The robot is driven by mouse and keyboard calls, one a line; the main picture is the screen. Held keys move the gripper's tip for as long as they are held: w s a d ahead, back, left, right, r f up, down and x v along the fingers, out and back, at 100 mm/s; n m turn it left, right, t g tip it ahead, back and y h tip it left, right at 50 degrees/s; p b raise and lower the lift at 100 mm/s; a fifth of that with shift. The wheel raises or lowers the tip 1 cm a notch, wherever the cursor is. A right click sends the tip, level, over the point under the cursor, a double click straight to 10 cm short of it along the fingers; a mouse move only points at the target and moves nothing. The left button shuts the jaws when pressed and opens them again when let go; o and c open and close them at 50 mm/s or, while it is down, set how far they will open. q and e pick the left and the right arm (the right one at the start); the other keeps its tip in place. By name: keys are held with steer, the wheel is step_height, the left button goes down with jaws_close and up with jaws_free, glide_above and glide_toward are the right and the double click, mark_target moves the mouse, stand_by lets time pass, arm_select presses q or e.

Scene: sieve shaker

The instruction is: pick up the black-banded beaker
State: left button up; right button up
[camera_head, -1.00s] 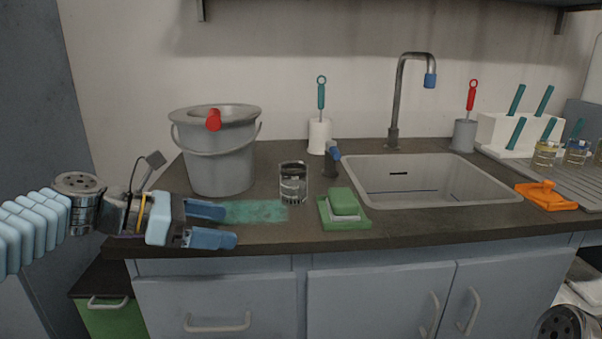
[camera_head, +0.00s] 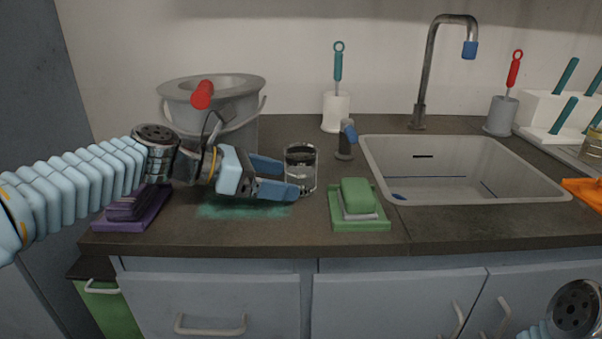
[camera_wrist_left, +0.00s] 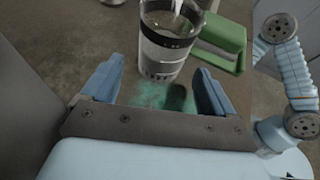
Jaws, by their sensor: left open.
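The clear glass beaker with a black band (camera_head: 301,160) stands upright on the dark counter, left of the green sponge dish. In the left wrist view the beaker (camera_wrist_left: 166,42) is straight ahead, between the lines of the two fingers, with its base near the fingertips. My left gripper (camera_head: 290,178) is open and empty, its blue fingers (camera_wrist_left: 160,70) pointing at the beaker from the left. In the head view the near fingertip overlaps the beaker's lower left edge; I cannot tell whether it touches. My right gripper is out of view.
A green sponge on a green dish (camera_head: 374,222) sits just right of the beaker. A grey bucket (camera_head: 235,140) stands behind my left gripper. A purple sponge dish (camera_head: 125,222) lies at left. The sink (camera_head: 460,190) is at right. A teal stain (camera_head: 245,211) marks the counter.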

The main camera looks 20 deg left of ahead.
mark_target(306, 173)
arm_select(q)
steer(key=w+d, duration=0.2)
steer(key=d, duration=0.1)
steer(key=w+d, duration=0.1)
steer(key=shift+w+d+f, duration=0.2)
steer(key=shift+d+f, duration=0.05)
steer(key=shift+d, duration=0.15)
steer(key=shift+c, duration=0.3)
steer(key=c, duration=1)
steer(key=shift+c, duration=0.5)
steer(key=shift+r, duration=0.15)
